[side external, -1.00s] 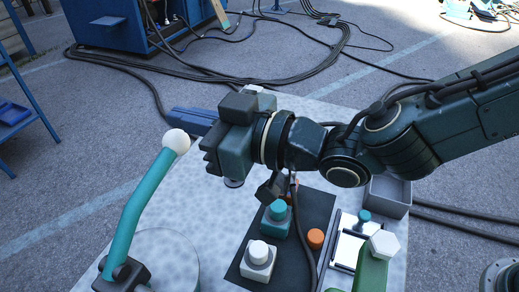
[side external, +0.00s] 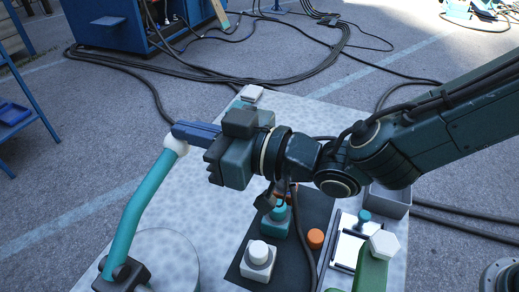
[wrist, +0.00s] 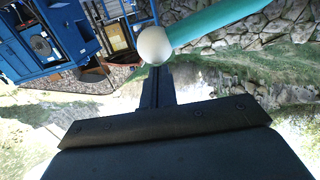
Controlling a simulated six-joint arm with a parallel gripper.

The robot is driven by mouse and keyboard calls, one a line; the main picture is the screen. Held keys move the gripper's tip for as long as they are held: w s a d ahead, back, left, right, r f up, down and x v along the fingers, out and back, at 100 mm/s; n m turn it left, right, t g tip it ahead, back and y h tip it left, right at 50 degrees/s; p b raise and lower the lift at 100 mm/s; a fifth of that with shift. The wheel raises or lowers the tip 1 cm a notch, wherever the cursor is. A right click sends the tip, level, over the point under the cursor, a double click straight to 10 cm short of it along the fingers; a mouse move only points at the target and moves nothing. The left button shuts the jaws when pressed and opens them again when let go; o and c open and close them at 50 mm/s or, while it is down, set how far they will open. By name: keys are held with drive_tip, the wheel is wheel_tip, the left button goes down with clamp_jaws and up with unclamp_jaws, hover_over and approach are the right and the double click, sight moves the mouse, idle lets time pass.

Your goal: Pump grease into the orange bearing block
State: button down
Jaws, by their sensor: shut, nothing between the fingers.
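A teal lever (side external: 138,208) with a white ball knob (side external: 177,147) rises at the left from a dark pivot. My gripper (side external: 178,128) is shut and empty, its blue fingers at the top of the knob. In the wrist view the fingertips (wrist: 157,72) meet the lower edge of the ball (wrist: 154,45); I cannot tell whether they touch it.
An orange round cap (side external: 316,238) sits on the mat. A green post with a white hexagonal top (side external: 384,244) and a grey bin (side external: 391,197) are at the right. A dark cable hangs past the blocks. The table's left middle (side external: 205,215) is clear.

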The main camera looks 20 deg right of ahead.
wheel_tip(320, 180, down, 14)
drive_tip(key=w+d+m, duration=0.1)
drive_tip(key=d+m, duration=0.1)
drive_tip(key=m, duration=0.5)
drive_tip(key=shift+w+m+g, duration=0.3)
drive_tip(key=shift+w+m, duration=0.05)
drive_tip(key=shift+m, duration=0.05)
drive_tip(key=shift+s+f, duration=0.15)
drive_tip(key=shift+f, duration=0.1)
drive_tip(key=s+d+r, duration=0.2)
drive_tip(key=d+r, duration=0.1)
drive_tip(key=r, duration=0.5)
drive_tip(key=shift+s+d, duration=0.35)
drive_tip(key=shift+s, duration=0.05)
drive_tip(key=shift+r, duration=0.1)
idle(0.9)
